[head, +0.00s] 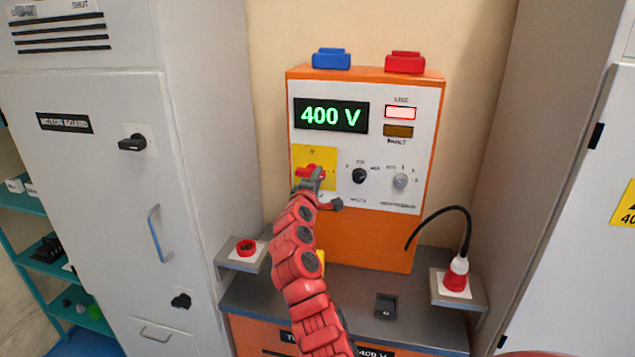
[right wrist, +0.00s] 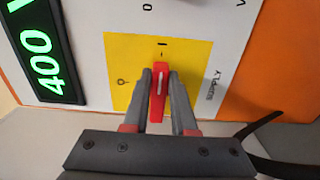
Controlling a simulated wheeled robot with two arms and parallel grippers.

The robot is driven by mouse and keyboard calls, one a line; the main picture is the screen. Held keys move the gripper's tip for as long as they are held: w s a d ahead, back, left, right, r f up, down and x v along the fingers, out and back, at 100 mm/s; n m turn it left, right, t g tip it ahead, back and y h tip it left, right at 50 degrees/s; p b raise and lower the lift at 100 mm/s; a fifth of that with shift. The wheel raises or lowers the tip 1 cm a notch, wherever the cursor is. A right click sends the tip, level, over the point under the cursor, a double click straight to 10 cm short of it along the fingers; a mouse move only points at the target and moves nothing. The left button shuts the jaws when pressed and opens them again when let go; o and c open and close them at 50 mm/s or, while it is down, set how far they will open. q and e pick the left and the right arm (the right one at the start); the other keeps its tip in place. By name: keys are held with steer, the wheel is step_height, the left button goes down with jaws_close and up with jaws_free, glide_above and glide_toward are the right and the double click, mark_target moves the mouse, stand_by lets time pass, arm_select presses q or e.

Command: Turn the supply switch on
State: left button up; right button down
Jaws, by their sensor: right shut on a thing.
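The supply switch (head: 304,171) is a red handle on a yellow plate at the lower left of the orange and white unit's front. In the right wrist view, the handle (right wrist: 159,92) lies between the two fingers of my right gripper (right wrist: 160,78), which is shut on it. The handle's tip points at the "I" mark; the "O" mark is to the left on the yellow plate (right wrist: 119,55). In the head view my right gripper (head: 314,181) hides part of the handle. The display (head: 331,115) reads 400 V in green, and the LINE lamp (head: 400,112) glows. My left gripper is not in view.
A black knob (head: 359,176) and a grey knob (head: 400,181) sit right of the switch. A red plug with black cable (head: 456,273) stands on the right shelf. A grey cabinet (head: 100,200) is close on the left, another cabinet (head: 580,220) on the right.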

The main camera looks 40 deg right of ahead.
steer(key=shift+f, duration=0.15)
steer(key=c, duration=0.7)
jaws_free()
steer(key=b+v, duration=0.3)
steer(key=v, duration=1.4)
steer(key=shift+s+a, duration=0.1)
steer(key=shift+a, duration=0.15)
